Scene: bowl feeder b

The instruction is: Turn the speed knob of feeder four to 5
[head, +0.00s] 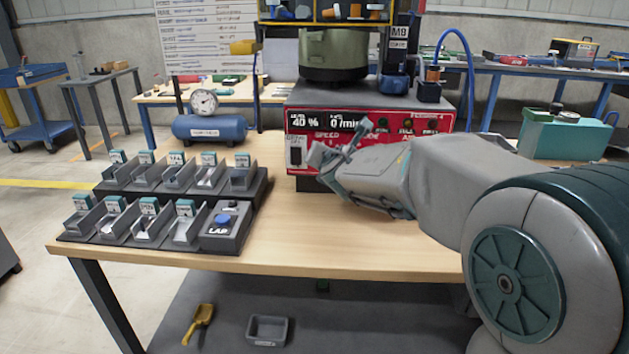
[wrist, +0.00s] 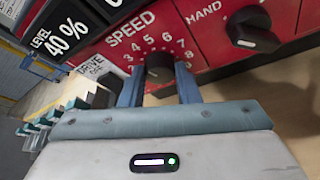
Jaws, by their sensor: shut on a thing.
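The speed knob (wrist: 160,68) is a dark round knob under the word SPEED on a red panel, with a ring of white numbers around it. My gripper (wrist: 159,88) is shut on it, one finger on each side. I cannot make out which number its pointer faces. In the head view my gripper (head: 338,152) is at the front of the red control panel (head: 300,122) of the feeder, and the knob is hidden behind it. The panel's displays read 40 % and 0 /min.
A HAND knob (wrist: 252,28) is right of the speed knob, and a DRIVE switch (wrist: 92,90) is to its left. Several small bins and a LAP button box (head: 222,228) stand on the left of the wooden table (head: 300,240). The table's front middle is clear.

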